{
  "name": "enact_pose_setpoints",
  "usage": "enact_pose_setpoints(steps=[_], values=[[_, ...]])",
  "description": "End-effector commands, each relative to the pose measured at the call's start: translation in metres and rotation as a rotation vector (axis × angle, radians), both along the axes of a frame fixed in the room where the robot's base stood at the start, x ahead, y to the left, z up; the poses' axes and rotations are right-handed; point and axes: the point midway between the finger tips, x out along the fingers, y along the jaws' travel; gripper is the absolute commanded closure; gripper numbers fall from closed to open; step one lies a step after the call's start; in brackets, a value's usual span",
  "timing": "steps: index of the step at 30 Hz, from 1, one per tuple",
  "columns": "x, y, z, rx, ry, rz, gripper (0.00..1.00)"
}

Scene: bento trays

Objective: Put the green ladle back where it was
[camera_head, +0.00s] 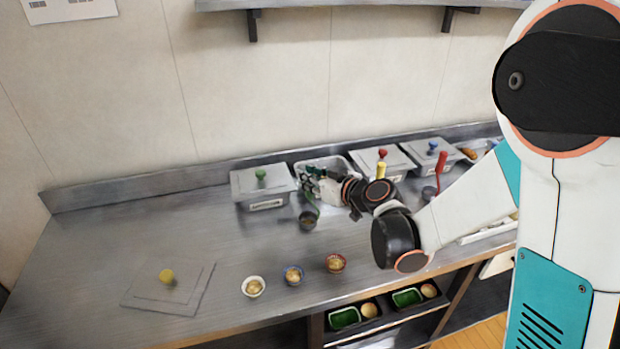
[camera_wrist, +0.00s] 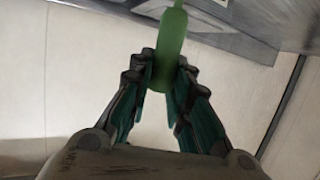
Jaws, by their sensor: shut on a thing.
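The green ladle (camera_wrist: 172,40) is held by its handle between the fingers of my gripper (camera_wrist: 165,85), as the wrist view shows. In the head view my gripper (camera_head: 314,182) is over the back of the counter, in front of the open container (camera_head: 342,161). The ladle's dark bowl (camera_head: 308,220) hangs below the gripper in that view, to the right of the grey container with the green-knobbed lid (camera_head: 250,189). I cannot tell whether the ladle's bowl touches the counter. My gripper hides part of the open container and most of the ladle's handle.
Containers with a red-knobbed lid (camera_head: 370,156) and a blue-knobbed lid (camera_head: 448,157) stand farther right. Yellow (camera_head: 381,168) and red (camera_head: 441,160) ladle handles rise nearby. A yellow-knobbed lid (camera_head: 190,290) lies front left. White (camera_head: 254,292), blue (camera_head: 293,281) and red (camera_head: 337,268) bowls stand in front.

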Motion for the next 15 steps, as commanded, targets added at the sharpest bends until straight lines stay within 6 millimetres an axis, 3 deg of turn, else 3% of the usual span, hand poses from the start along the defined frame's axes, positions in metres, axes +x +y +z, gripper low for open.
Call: enact_pose_setpoints(steps=[1,3,4,15], values=[[0.0000,0.0000,-0.0023,0.000,0.000,0.000,0.80],[0.0000,0.0000,-0.0013,0.000,0.000,0.000,0.64],[0.0000,0.0000,-0.0013,0.000,0.000,0.000,0.62],[0.0000,0.0000,0.0014,0.000,0.000,0.000,0.62]])
